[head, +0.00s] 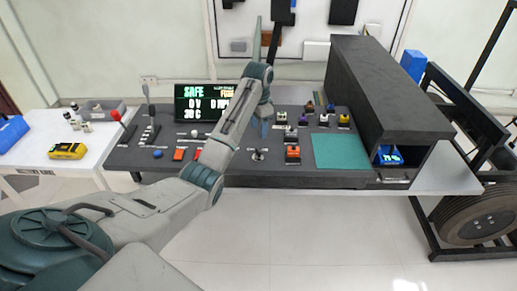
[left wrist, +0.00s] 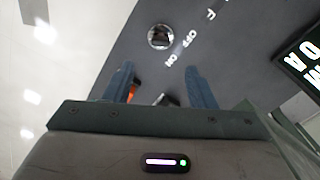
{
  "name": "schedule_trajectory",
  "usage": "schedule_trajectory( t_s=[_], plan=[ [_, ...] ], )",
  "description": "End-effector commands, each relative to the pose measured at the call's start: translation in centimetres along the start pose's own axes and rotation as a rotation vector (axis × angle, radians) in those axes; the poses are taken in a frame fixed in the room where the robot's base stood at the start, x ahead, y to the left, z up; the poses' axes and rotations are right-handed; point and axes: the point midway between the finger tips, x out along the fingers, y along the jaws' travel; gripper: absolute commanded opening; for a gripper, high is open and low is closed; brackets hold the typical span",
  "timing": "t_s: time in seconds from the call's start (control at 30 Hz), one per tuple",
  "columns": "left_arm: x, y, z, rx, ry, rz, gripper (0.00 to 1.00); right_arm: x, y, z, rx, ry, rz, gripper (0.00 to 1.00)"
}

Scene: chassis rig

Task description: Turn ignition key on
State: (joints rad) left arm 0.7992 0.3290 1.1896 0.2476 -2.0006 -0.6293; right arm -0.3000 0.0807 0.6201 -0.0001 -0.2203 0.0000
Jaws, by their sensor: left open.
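A round metal switch (left wrist: 159,37), which looks like the ignition key switch, sits on the dark panel beside white OFF and ON lettering in the left wrist view. A small metallic switch (head: 257,154) on the console in the head view may be the same one. My left gripper (head: 262,124) hangs over the console, its blue fingers partly hidden by my arm. In the left wrist view, my left gripper (left wrist: 156,82) is open and empty; the round switch lies beyond the fingertips, apart from them. The key's exact turn position cannot be told. My right gripper is not in view.
A display (head: 203,104) reading SAFE stands at the console's back. Levers, buttons and several coloured switches cover the dark console (head: 330,180) around my arm. A teal mat (head: 341,151) and a large dark housing (head: 385,90) are on the right. A side table (head: 25,158) stands left.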

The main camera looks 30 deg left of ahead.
Motion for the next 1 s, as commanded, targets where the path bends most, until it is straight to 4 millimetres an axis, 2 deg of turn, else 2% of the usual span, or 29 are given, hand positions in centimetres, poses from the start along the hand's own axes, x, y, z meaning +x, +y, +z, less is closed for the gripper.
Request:
schedule_trajectory(
  t_s=[0.17, 0.5, 0.63, 0.8, 1.0],
  plan=[
    [1.1, -0.2, 0.0, 0.003, -0.004, 0.008, 0.51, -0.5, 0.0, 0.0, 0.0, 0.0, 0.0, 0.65],
    [7.3, -0.1, 0.0, 0.002, -0.003, 0.007, 0.51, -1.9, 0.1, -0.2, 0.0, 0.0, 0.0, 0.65],
    [9.2, -0.1, 0.0, 0.002, -0.004, 0.007, 0.51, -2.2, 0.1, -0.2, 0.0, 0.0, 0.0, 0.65],
    [10.3, -0.1, 0.0, 0.003, -0.002, 0.005, 0.51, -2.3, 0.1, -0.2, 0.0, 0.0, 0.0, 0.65],
    [10.5, -0.1, 0.0, 0.003, -0.001, 0.004, 0.51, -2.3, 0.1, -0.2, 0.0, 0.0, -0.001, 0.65]
  ],
)
